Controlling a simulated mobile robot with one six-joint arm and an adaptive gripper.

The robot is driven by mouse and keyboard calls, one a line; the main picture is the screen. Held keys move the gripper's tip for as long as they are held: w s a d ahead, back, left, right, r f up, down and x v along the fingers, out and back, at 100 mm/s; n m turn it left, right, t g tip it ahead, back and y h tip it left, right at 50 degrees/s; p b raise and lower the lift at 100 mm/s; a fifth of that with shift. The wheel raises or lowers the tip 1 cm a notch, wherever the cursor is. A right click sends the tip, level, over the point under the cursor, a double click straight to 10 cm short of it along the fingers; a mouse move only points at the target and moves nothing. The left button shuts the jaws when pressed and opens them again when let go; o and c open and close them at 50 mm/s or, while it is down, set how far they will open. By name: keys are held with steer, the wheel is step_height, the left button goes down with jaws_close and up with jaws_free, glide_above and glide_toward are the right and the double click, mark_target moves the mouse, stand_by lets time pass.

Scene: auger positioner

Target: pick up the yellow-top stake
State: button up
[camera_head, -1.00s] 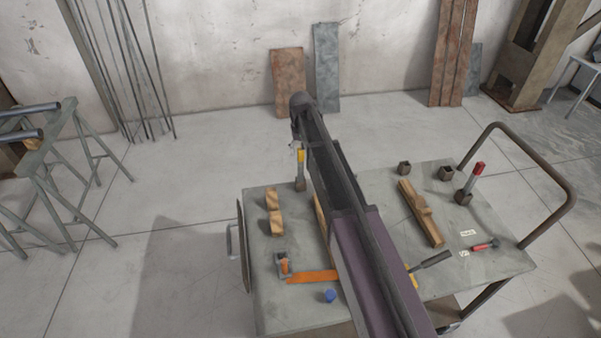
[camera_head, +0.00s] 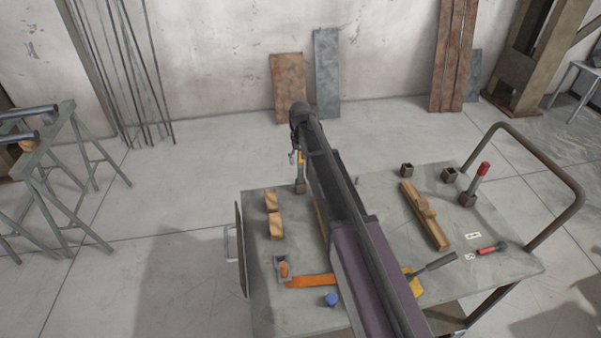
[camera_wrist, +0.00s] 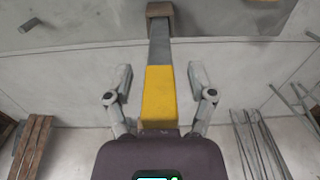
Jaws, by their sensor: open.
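The yellow-top stake (camera_wrist: 159,95) is a grey square bar with a yellow end. It stands in a small brown socket (camera_wrist: 160,9) at the cart's far edge. In the wrist view, my open gripper (camera_wrist: 158,77) has one finger on each side of the stake around the yellow part, with a visible gap on both sides. In the head view, the stake (camera_head: 300,175) is upright just left of my arm, and my gripper (camera_head: 296,156) is at its yellow top, partly hidden by the arm.
The cart top (camera_head: 350,305) also holds wooden blocks (camera_head: 273,213), an orange clamp (camera_head: 312,281), a blue cap (camera_head: 331,299), a wooden piece (camera_head: 425,215), a red-top stake (camera_head: 476,183) in a socket, empty sockets (camera_head: 407,169) and a red-handled tool (camera_head: 492,248). A handrail (camera_head: 545,160) rises at the right.

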jaws_close()
steer(key=shift+r, duration=0.15)
stand_by(0.4)
step_height(320, 180, up, 10)
steer(key=p, duration=1)
stand_by(0.6)
